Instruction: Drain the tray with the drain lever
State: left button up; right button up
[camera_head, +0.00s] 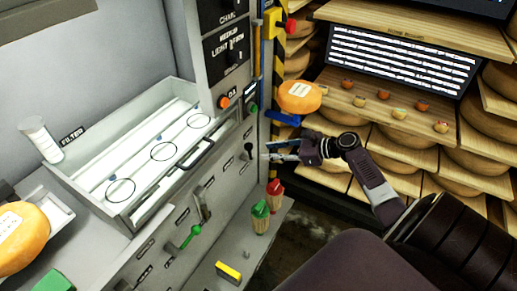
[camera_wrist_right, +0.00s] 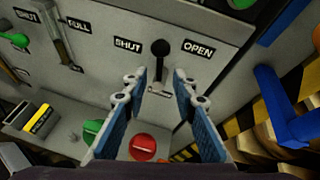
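A lever with a black knob (camera_wrist_right: 160,47) stands roughly upright between the labels SHUT and OPEN in the right wrist view. It also shows on the grey machine front in the head view, as a small black-knobbed lever (camera_head: 248,149); its name plate is too small to read. The white tray (camera_head: 128,213) with three dark rings on its floor sits on top of the machine. My right gripper (camera_wrist_right: 160,76) is open and empty, its fingers pointing at the panel around the lever's line. In the head view it (camera_head: 268,149) is just right of the lever. My left gripper is out of view.
A green-handled lever (camera_head: 190,235) is on the panel to the left. Red (camera_head: 274,188) and green (camera_head: 260,209) capped items stand on the ledge below, near a yellow block (camera_head: 229,272). A blue bracket (camera_wrist_right: 290,105) and a striped post are close on the right.

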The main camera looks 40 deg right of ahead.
jog(key=shift+v, duration=1.45)
jog(key=s+a+f+n+g+h, duration=0.25)
jog(key=s+f, duration=0.35)
jog(key=f, duration=0.5)
jog(key=s+a+f+n+g+h, duration=0.15)
jog(key=s+f+n, duration=0.35)
jog(key=f, duration=0.7)
jog(key=s+a+f+n+g+h, duration=0.1)
jog(key=s+f+n+g, duration=0.15)
jog(key=s+f, duration=0.65)
jog(key=s+a+f+n+g, duration=0.1)
jog(key=s+a+f+n, duration=0.4)
jog(key=s+a+n, duration=0.1)
jog(key=s+a+f+n+g+h, duration=0.1)
jog(key=s+a+f+n, duration=0.5)
jog(key=s, duration=0.4)
jog(key=s+a+f+n+g, duration=0.2)
jog(key=s+a+f+n, duration=0.4)
jog(key=s+n, duration=0.2)
jog(key=shift+s+a+n, duration=0.3)
